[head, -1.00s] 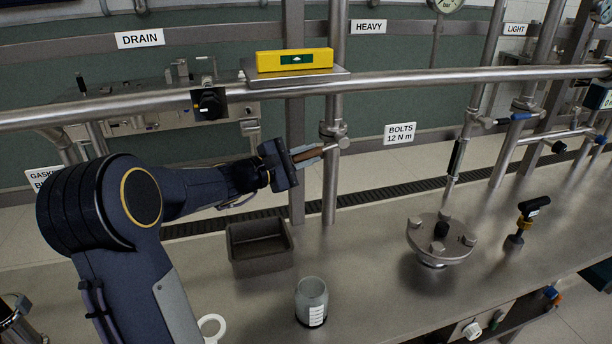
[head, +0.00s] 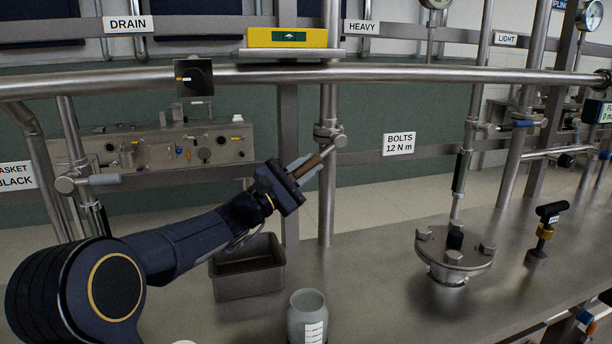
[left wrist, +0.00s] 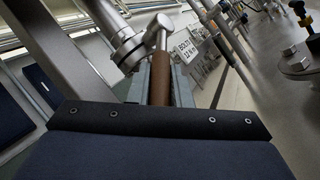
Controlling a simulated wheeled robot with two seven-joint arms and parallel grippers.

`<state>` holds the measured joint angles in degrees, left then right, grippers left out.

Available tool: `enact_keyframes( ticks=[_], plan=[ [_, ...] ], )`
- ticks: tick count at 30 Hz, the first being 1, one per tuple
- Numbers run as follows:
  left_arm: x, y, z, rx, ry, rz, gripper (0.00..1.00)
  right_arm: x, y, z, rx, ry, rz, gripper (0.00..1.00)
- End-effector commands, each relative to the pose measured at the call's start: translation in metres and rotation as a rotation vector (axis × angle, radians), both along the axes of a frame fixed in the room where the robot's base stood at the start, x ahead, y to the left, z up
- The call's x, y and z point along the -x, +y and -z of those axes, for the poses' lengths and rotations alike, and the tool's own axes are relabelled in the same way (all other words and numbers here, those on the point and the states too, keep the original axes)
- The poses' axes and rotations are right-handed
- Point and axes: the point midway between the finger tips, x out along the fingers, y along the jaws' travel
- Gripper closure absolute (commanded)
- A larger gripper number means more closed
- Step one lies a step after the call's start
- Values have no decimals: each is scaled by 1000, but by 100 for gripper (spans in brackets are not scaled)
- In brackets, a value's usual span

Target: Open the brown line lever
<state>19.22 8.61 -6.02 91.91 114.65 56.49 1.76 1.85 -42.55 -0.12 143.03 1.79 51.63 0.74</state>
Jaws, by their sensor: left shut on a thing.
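The brown line lever (head: 307,167) is a short rod with a brown grip on a silver stem. It joins a valve (head: 328,134) on the upright steel pipe under the HEAVY sign. It slants down to the left from the valve. My left gripper (head: 305,170) is shut around the brown grip. In the left wrist view the brown grip (left wrist: 160,84) lies between the fingers, with its silver stem and the valve (left wrist: 128,48) beyond it. The fingers partly hide the grip. My right gripper is not in view.
A grey open bin (head: 246,282) and a glass jar (head: 307,318) stand on the steel bench below. A bolted disc (head: 454,255) and a black-handled tool (head: 546,230) are to the right. A horizontal pipe (head: 400,73) crosses above the lever.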

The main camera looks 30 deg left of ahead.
Motion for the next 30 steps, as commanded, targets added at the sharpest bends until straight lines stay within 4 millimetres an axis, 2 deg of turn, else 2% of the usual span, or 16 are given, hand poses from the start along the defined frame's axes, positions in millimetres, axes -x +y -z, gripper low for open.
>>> enact_keyframes(
  ticks=[10,11,15,24,30],
  plan=[
    [0,0,0,2,-1,1,100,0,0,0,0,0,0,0],
    [0,0,0,2,-1,1,78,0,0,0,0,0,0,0],
    [0,0,0,1,-1,0,60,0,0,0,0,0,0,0],
    [1,1,1,0,-1,-1,60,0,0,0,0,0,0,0],
    [24,10,10,1,1,-3,60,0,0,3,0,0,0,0]
  ],
)
